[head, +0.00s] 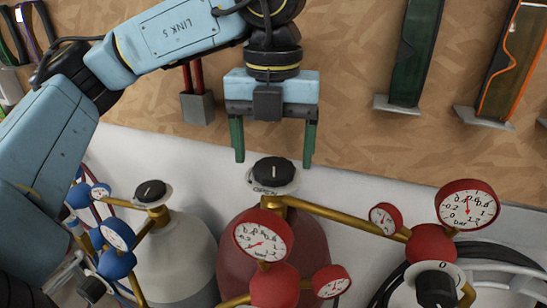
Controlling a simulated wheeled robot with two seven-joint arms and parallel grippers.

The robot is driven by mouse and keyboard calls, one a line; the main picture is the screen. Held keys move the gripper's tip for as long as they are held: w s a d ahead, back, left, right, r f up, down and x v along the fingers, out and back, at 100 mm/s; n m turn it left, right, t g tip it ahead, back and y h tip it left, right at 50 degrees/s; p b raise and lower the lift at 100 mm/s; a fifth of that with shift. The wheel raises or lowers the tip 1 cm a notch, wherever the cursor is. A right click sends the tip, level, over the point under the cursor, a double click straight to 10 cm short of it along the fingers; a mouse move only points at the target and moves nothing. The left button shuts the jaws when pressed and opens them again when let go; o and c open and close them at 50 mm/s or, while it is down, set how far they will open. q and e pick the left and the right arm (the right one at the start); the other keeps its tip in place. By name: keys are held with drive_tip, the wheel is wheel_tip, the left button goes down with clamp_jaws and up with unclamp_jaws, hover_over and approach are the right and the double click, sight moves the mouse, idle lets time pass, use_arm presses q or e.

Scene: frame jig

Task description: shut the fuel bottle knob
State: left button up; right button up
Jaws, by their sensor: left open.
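The likely fuel bottle is the red bottle (228,250) in the lower middle, partly hidden behind gauges. Its black knob (274,171) sits on top, over a pale disc with the word OPEN showing at its lower edge. My left gripper (274,160) is open and points down, its two green fingers on either side of the knob and slightly above it. I cannot tell whether either finger touches the knob. Nothing is held between the fingers. My right gripper is not in view.
Red gauges (262,236) and brass pipes (340,216) crowd the front and right. A grey bottle (178,262) with its own black knob (150,191) and blue gauges (117,234) stands left. A wooden board (350,60) with hanging tools is behind.

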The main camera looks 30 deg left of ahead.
use_arm(q)
drive_tip(key=shift+f, duration=0.95)
drive_tip(key=c, duration=1)
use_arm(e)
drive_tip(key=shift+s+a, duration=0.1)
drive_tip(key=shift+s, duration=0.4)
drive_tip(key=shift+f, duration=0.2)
